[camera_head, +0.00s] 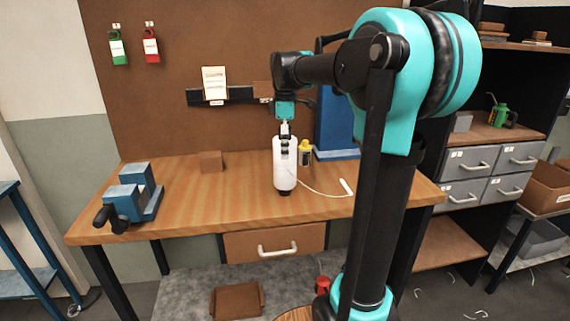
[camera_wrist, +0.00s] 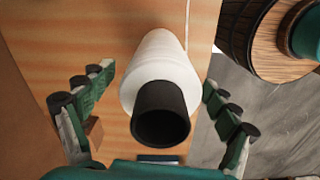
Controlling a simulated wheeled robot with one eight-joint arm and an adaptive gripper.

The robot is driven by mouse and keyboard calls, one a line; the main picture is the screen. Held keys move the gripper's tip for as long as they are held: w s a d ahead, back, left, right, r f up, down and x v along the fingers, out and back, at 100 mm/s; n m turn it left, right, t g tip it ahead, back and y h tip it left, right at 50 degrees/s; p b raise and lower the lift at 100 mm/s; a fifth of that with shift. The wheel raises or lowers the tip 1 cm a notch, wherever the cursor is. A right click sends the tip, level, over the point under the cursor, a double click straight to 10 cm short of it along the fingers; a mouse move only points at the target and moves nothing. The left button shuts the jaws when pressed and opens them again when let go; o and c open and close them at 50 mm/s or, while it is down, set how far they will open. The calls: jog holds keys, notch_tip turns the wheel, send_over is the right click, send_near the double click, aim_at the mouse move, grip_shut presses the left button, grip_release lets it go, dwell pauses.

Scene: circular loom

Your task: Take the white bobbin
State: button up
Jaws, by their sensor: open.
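The white bobbin (camera_head: 285,170) stands upright on the wooden workbench (camera_head: 215,205) in the head view. Its black core end faces the camera in the wrist view, with the white body (camera_wrist: 160,62) behind it. My gripper (camera_head: 285,138) is over the bobbin's upper end, pointing down. In the wrist view my gripper (camera_wrist: 158,85) is open, one finger on each side of the bobbin. Gaps show between both fingers and the bobbin, so no contact is visible. In the head view the fingers are small and hard to make out.
A yellow bottle (camera_head: 305,153) stands just right of the bobbin. A white thread (camera_head: 322,193) runs from the bobbin across the bench. A blue vise (camera_head: 138,192) is at the left, and a small brown block (camera_head: 211,161) stands behind. The front middle of the bench is clear.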

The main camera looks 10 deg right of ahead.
jog(key=shift+f, duration=0.25)
jog(key=shift+c, duration=0.3)
jog(key=c, duration=1.9)
